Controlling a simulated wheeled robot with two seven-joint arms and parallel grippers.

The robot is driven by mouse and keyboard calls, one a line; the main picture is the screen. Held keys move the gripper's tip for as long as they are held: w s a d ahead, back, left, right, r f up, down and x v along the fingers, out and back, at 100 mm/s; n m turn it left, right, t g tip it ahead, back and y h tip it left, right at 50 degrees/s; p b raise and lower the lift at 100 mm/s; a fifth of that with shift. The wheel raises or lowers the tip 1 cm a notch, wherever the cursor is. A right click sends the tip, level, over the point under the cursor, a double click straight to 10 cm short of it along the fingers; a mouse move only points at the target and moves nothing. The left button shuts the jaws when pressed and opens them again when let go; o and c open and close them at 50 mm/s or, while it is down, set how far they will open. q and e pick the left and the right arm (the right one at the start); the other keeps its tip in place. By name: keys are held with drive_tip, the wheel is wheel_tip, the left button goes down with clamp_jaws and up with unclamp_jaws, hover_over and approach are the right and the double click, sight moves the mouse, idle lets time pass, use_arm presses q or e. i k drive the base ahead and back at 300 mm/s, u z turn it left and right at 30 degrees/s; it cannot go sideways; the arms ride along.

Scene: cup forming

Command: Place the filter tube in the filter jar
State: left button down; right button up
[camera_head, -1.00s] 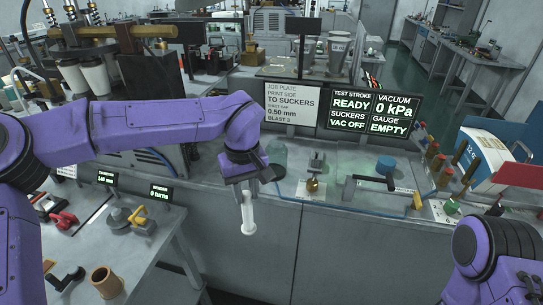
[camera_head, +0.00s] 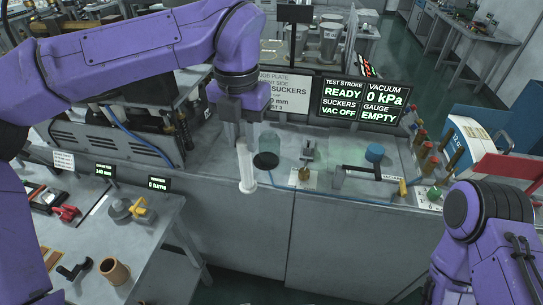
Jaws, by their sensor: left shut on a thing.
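The white filter tube (camera_head: 245,165) hangs upright below my left gripper (camera_head: 239,133), which is shut on its upper part. The clear filter jar (camera_head: 269,146) stands on the bench just right of the tube, with a dark round bottom. The tube is beside the jar, not inside it, and its lower end shows lower in the picture, near the bench's front edge. A small gap shows between tube and jar. My right arm is at the lower right; its gripper is out of the picture.
Right of the jar are a small metal fixture with a brass part (camera_head: 305,172), a blue-capped round part (camera_head: 375,153) and a black handle (camera_head: 372,172). A display panel (camera_head: 363,101) stands behind. A side table (camera_head: 105,235) at lower left holds tools and a brown cup (camera_head: 114,270).

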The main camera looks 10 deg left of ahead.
sight(270, 160)
drive_tip(key=i, duration=0.95)
